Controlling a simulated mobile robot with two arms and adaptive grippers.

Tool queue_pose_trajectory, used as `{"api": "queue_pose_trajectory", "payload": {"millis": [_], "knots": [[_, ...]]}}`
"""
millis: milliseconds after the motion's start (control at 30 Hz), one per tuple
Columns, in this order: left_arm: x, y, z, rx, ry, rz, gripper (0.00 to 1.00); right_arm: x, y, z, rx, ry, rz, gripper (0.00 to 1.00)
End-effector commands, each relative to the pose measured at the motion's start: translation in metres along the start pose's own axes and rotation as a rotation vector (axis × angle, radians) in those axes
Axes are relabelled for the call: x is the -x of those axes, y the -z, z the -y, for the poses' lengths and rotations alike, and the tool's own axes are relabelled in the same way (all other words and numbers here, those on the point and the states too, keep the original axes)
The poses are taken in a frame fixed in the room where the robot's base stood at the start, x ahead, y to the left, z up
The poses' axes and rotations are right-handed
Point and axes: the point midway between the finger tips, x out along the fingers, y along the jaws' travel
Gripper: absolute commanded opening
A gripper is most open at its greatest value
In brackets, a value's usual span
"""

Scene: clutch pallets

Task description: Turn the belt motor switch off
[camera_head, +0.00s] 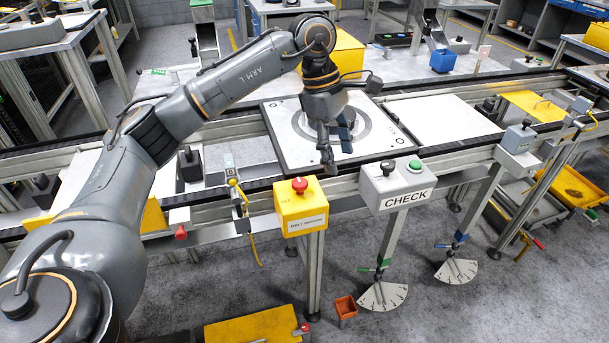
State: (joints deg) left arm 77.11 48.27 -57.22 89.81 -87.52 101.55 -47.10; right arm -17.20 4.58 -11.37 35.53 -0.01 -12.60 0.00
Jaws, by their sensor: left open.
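The belt motor switch is a yellow box (302,209) with a red knob (299,185) on top, mounted on the near rail of the conveyor. The lettering on its front is small. My left gripper (337,152) is open and empty, pointing down above the conveyor's near edge. It is a little behind and to the right of the red knob, apart from it. Which position the switch is in cannot be told. My right gripper is not in view.
A pallet with a dark disc (283,143) lies on the conveyor under my left gripper. A grey CHECK box (393,184) with a green button stands right of the switch. A yellow cable (246,215) hangs left of it.

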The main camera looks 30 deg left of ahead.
Motion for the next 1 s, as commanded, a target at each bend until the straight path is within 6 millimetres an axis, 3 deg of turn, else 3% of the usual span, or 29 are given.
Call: {"api": "queue_pose_trajectory", "payload": {"millis": [33,100,200,300,467,667,1000], "knots": [[0.02,0.023,0.0,0.008,-0.008,-0.088,0.58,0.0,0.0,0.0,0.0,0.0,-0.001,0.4],[0.039,0.047,0.003,0.02,-0.003,-0.181,0.58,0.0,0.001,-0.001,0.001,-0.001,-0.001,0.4],[0.055,0.067,0.007,0.035,0.006,-0.257,0.58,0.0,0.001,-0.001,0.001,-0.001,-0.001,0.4],[0.057,0.074,0.01,0.04,0.012,-0.281,0.58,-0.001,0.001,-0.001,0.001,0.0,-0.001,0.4],[0.037,0.079,0.011,0.039,0.017,-0.28,0.58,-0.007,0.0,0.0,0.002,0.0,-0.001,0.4],[-0.001,0.089,0.012,0.041,0.018,-0.28,0.58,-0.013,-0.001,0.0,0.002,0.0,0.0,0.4],[-0.057,0.105,0.012,0.041,0.014,-0.279,0.58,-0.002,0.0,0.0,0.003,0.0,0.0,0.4]]}}
